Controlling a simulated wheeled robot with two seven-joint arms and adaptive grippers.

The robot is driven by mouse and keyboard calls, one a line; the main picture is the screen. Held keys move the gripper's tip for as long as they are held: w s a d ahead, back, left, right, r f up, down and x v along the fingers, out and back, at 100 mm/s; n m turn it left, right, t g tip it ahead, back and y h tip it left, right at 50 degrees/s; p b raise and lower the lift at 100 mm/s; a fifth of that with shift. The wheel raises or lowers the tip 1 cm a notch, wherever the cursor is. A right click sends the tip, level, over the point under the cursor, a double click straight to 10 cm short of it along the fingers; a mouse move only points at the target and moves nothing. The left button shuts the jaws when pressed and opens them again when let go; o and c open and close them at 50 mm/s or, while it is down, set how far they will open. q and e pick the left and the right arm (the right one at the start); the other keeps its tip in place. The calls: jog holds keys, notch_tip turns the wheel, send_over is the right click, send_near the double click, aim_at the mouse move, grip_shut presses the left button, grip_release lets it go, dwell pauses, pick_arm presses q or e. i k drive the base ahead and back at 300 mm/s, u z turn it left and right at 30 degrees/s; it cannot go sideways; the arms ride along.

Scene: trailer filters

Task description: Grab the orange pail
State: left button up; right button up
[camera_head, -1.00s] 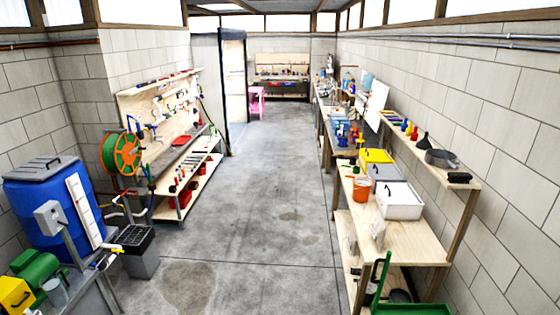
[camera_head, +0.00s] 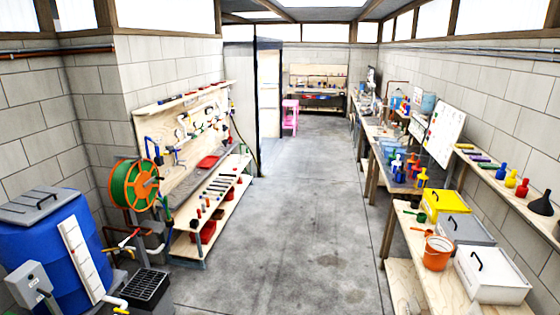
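The orange pail (camera_head: 437,253) stands upright on the wooden bench at the right of the head view. A white lidded box stands to its right and a grey box behind it. The pail's rim is pale and its top faces up. Neither of my grippers shows in the head view, so nothing is seen holding the pail.
The wooden bench (camera_head: 404,228) also carries the white box (camera_head: 492,276), the grey box (camera_head: 465,234) and a yellow box (camera_head: 444,202). A blue barrel (camera_head: 52,245), a hose reel (camera_head: 135,185) and a tool bench line the left. The concrete floor (camera_head: 290,225) between is clear.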

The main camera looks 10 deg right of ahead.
aim_at(436, 254)
jog(key=z, duration=0.1)
jog(key=i, duration=2)
jog(key=z, duration=0.85)
jog(key=i, duration=1.1)
jog(key=z, duration=1.9)
jog(key=i, duration=0.85)
jog(key=z, duration=0.7)
